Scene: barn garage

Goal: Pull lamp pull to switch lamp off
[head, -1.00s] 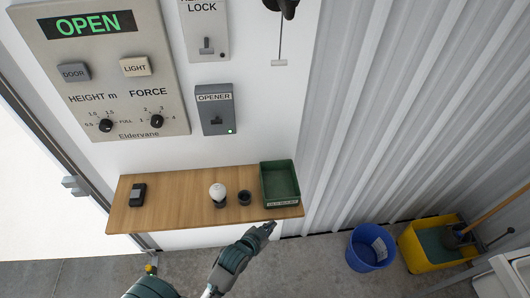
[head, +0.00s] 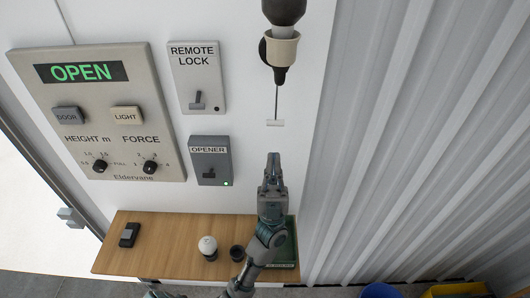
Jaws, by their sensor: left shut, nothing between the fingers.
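The lamp pull (head: 276,123) is a small pale bar at the end of a thin cord. It hangs below the lamp (head: 281,48), a dark fixture with a cream collar at the top of the head view. My left gripper (head: 273,156) is shut and empty. In the picture its fingertips point up and lie a little below the pull, apart from it. My right gripper is not in view.
A wooden shelf (head: 165,242) holds a white bulb (head: 208,245), a dark cup (head: 237,253), a small black remote (head: 130,234) and a green bin (head: 291,249), partly hidden by my arm. The control panel (head: 115,160), remote lock (head: 197,78) and opener switch (head: 210,160) are on the wall to the left.

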